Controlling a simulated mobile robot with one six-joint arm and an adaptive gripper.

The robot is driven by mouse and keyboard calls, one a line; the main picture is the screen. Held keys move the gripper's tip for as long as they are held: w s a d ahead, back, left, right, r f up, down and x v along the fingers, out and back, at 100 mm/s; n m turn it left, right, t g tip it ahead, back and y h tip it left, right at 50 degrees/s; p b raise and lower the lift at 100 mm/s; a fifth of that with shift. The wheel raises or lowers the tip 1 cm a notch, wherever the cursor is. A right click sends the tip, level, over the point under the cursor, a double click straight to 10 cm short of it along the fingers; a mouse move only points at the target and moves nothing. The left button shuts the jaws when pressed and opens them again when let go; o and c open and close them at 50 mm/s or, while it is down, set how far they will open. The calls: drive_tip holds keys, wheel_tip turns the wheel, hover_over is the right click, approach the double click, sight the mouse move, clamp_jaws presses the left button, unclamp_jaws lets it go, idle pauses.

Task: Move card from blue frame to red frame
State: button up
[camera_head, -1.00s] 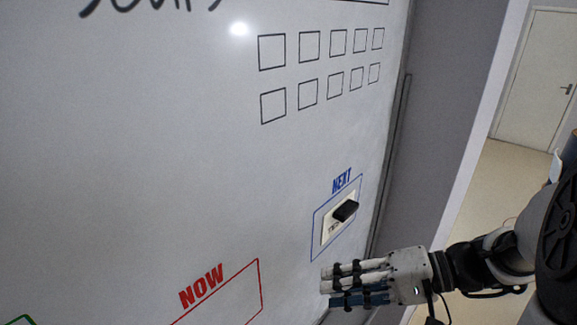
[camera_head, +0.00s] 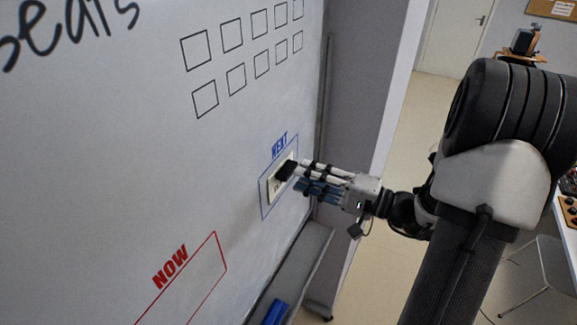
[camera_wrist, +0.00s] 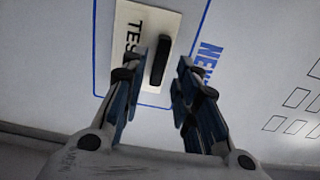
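The card (camera_head: 272,187) is a pale rectangle with dark lettering and a black block-shaped handle (camera_head: 285,171). It sits on the whiteboard inside the blue frame (camera_head: 263,205) marked NEXT. In the wrist view the card (camera_wrist: 128,42) reads "TES", and the handle (camera_wrist: 159,60) stands between and just beyond my fingertips. My gripper (camera_head: 300,172) is open, with its fingers pointing at the handle; the wrist view shows a wide gap between the fingers (camera_wrist: 160,78). Contact with the handle cannot be told. The red frame (camera_head: 222,250) marked NOW is empty in its visible part, lower left on the board.
Rows of empty black squares (camera_head: 232,37) are drawn higher on the whiteboard (camera_head: 120,150). A grey ledge (camera_head: 305,255) runs below the board with a blue object (camera_head: 275,312) on it. A doorway and a table are at the right.

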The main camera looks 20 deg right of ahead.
drive_tip(key=shift+w+a+f+b, duration=0.1)
drive_tip(key=shift+w+a+b, duration=0.2)
drive_tip(key=shift+w+a, duration=0.15)
drive_tip(key=shift+x, duration=0.85)
drive_tip(key=shift+d, duration=0.1)
clamp_jaws()
drive_tip(key=shift+b, duration=0.55)
